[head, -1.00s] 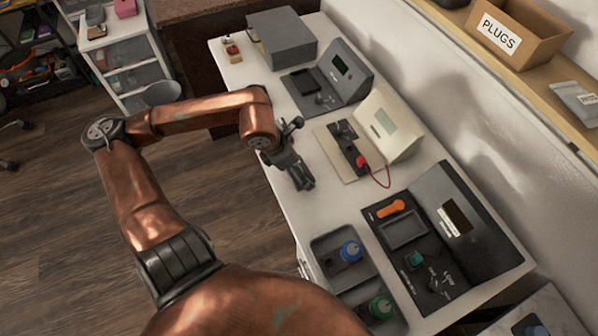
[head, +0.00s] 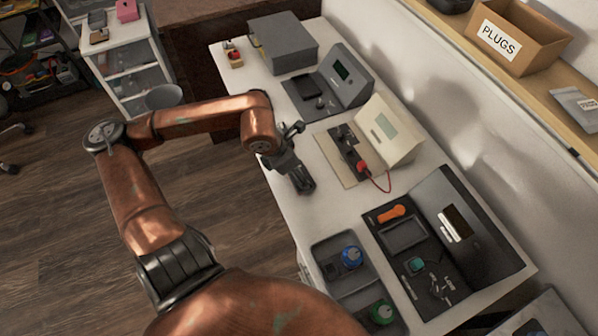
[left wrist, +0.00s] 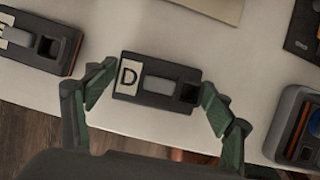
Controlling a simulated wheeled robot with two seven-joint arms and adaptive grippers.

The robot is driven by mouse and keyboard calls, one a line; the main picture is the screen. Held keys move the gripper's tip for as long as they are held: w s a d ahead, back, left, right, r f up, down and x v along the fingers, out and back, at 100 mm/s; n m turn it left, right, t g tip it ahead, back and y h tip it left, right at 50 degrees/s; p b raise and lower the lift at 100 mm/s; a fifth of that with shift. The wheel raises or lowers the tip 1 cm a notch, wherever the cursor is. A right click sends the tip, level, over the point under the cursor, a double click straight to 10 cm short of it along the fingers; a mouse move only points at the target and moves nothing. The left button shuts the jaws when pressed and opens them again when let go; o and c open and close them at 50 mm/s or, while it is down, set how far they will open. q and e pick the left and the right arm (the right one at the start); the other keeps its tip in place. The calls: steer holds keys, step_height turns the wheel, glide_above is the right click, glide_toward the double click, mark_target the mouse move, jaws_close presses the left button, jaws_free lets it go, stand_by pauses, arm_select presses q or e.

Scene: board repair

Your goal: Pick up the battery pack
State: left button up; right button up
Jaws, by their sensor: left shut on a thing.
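The battery pack (left wrist: 158,85) is a dark box with a white "D" label and a square recess, seen in the middle of the left wrist view. My left gripper (left wrist: 158,92) is shut on it, one finger at each short end. In the head view my left gripper (head: 303,182) is low over the white table's near edge, left of the cream device; the pack is hard to tell from the dark fingers there. I cannot tell whether the pack touches the table. My right gripper is not in view.
A similar dark box (left wrist: 38,47) lies at the left wrist view's upper left. On the table (head: 300,215) are a cream device (head: 392,126) with a red cable, grey devices (head: 345,70), a black panel (head: 470,225) and a grey tray (head: 338,290) with blue and green items.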

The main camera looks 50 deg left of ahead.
mark_target(305, 172)
arm_select(q)
step_height(305, 172, up, 4)
steer(key=shift+s+a+f+p, duration=0.1)
steer(key=shift+f+p, duration=0.1)
steer(key=shift+p, duration=0.65)
steer(key=s+a+r+p, duration=0.6)
steer(key=s+a+r, duration=0.3)
steer(key=s, duration=0.1)
steer(key=shift+s, duration=0.25)
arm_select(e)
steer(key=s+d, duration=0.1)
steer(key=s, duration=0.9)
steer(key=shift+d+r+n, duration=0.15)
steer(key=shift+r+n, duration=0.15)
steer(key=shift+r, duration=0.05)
arm_select(q)
steer(key=shift+r, duration=0.1)
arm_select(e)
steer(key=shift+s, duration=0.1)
